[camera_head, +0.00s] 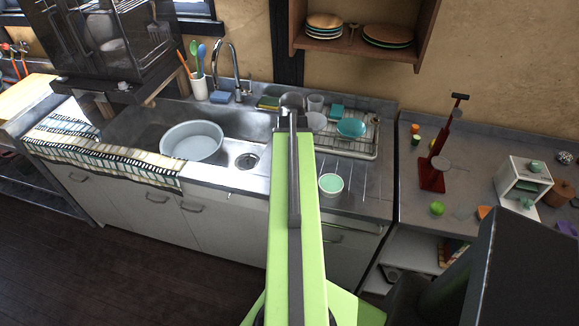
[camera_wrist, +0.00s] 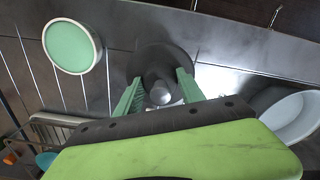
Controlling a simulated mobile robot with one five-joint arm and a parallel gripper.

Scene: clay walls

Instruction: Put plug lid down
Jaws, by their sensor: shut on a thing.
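My gripper (camera_wrist: 159,90) is shut on the plug lid (camera_wrist: 163,60), a dark round disc with a grey knob between the green fingers in the wrist view. The steel surface lies beyond the lid; I cannot tell the gap. In the head view my green arm reaches over the right part of the counter, and the lid is not made out there. The sink (camera_head: 120,125) is left of the arm, with its round drain (camera_head: 247,161) uncovered.
A white basin (camera_head: 192,141) sits in the sink, also at right in the wrist view (camera_wrist: 296,118). A mint-topped bowl (camera_head: 331,184) stands on the drainboard, close left of the lid in the wrist view (camera_wrist: 72,46). A dish rack (camera_head: 345,152) and faucet (camera_head: 238,75) are behind.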

